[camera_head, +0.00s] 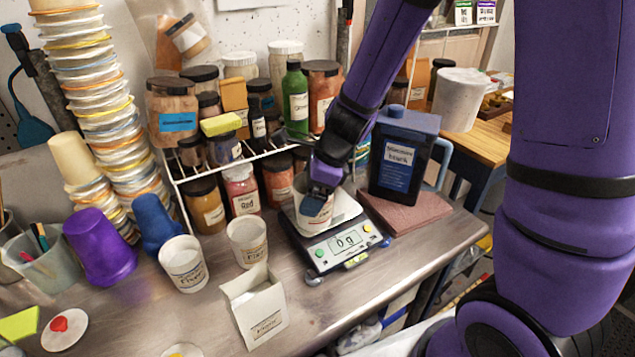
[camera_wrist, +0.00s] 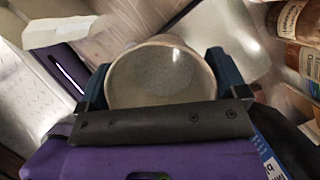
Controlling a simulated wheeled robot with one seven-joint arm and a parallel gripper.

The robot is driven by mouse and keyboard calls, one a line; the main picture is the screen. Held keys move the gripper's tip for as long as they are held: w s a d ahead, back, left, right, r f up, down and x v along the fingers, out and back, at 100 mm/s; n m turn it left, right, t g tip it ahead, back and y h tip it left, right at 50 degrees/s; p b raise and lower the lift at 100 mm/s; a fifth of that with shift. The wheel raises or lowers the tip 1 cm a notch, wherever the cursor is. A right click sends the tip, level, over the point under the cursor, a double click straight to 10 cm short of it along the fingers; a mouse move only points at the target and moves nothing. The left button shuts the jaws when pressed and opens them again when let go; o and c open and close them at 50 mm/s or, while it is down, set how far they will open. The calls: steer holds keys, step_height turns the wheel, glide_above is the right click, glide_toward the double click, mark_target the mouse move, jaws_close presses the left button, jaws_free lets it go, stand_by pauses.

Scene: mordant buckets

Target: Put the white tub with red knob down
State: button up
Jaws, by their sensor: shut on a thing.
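A white tub (camera_head: 301,212) is in my gripper (camera_head: 317,204), at the weighing pan of the bench scale. I cannot tell whether its base touches the pan. In the wrist view my gripper (camera_wrist: 160,82) has a dark blue finger on each side of the tub (camera_wrist: 162,78), whose round, pale grey face shows between them. No red knob shows on the held tub; the gripper hides part of it. A white round piece with a red knob (camera_head: 59,324) lies at the bench's front left.
The scale (camera_head: 337,245) has a lit display. Two white cups (camera_head: 184,264) and an open white box (camera_head: 256,310) stand to its left. A dark blue jug (camera_head: 398,160) on a reddish pad (camera_head: 412,211) is to its right. Jars crowd a wire rack behind.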

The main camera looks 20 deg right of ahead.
steer(key=shift+w+d+f, duration=0.75)
steer(key=shift+w+d, duration=0.05)
steer(key=shift+w, duration=0.55)
steer(key=shift+w+d+f, duration=0.7)
steer(key=shift+w+d, duration=0.1)
steer(key=shift+w, duration=0.55)
steer(key=shift+w+d+f, duration=0.75)
steer(key=shift+w+d, duration=0.05)
steer(key=shift+w, duration=0.55)
steer(key=shift+f, duration=0.1)
steer(key=o, duration=0.7)
steer(key=shift+d+r, duration=0.15)
steer(key=shift+r, duration=0.3)
steer(key=v, duration=1.1)
steer(key=s+d+r+n+t+h, duration=0.1)
steer(key=s+r+n, duration=0.4)
steer(key=s+n, duration=0.2)
steer(key=s+d+r+n+t+h, duration=0.1)
steer(key=s+r+n+h, duration=0.1)
steer(key=s+r+n, duration=0.4)
steer(key=s+d+r+n+t+h, duration=0.1)
steer(key=s+r+n, duration=0.5)
steer(key=s+n, duration=0.3)
steer(key=shift+s+t+h, duration=0.3)
steer(key=shift+s, duration=1.55)
